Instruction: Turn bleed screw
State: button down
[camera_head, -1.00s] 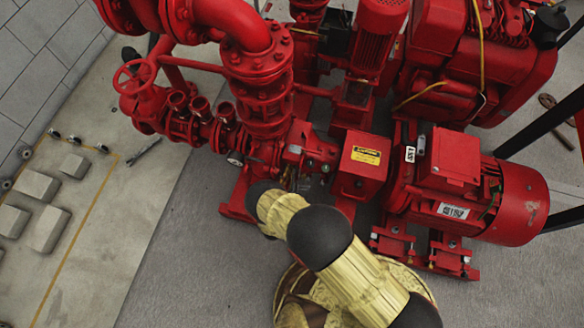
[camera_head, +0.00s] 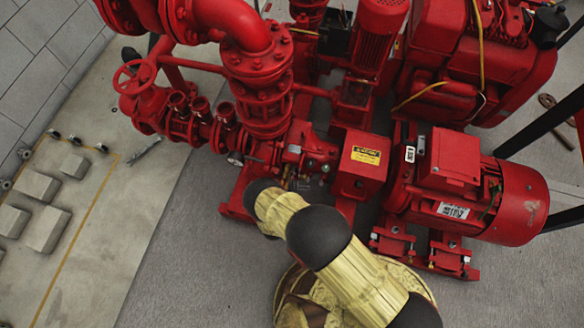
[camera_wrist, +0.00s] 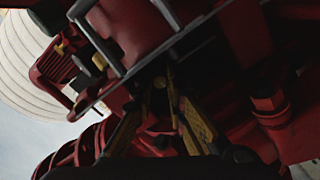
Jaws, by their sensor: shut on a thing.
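The red pump (camera_head: 300,150) stands at the middle of the head view, with my gold and black arm reaching down to its near side. In the wrist view my gripper (camera_wrist: 166,108) has its gold fingers reaching up into a dark gap in the red pump body. The fingertips are closed on a small part, the bleed screw (camera_wrist: 160,84), which is dim and partly hidden between them. In the head view the fingers are mostly hidden beside the pump, and the screw cannot be made out.
A red motor (camera_head: 470,195) stands right of the pump, behind a coupling guard (camera_head: 362,165) with a yellow label. Red pipes and a valve handwheel (camera_head: 134,77) rise at the left. A red fitting (camera_wrist: 268,100) is close right of my fingers.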

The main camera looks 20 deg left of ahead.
jog(key=c, duration=2.1)
grip_release()
jog(key=shift+o, duration=0.2)
jog(key=s, duration=0.7)
jog(key=shift+s+d, duration=0.25)
jog(key=shift+d, duration=0.1)
jog(key=shift+f, duration=0.1)
